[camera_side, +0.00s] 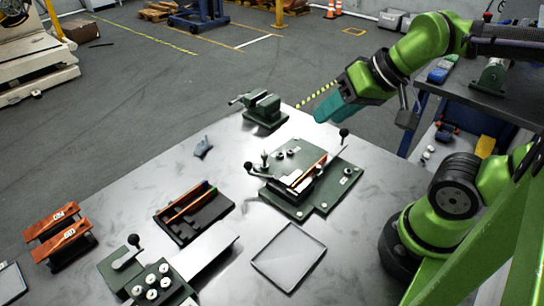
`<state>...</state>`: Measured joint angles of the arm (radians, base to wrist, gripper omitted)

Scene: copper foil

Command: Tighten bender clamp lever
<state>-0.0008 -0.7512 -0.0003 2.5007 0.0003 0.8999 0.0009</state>
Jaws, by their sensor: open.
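The bender (322,192) is a dark green plate fixture near the middle of the table, with a copper-coloured strip (309,171) lying along its bar. One lever with a black ball knob (344,133) rises at its right back. Another black ball knob (249,166) is at its left end. I cannot tell which of them is the clamp lever, or how tight it is. My gripper (322,115) has teal fingers and hangs above and behind the bender, apart from both knobs. It is empty; the gap between its fingers is hard to see from this side.
A green vise (263,108) stands at the table's back edge. A dark holder (207,216) with copper strips and an empty grey tray (289,257) lie in front. A second green fixture (160,281) with a knobbed lever is at the front left. The table's left middle is mostly clear.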

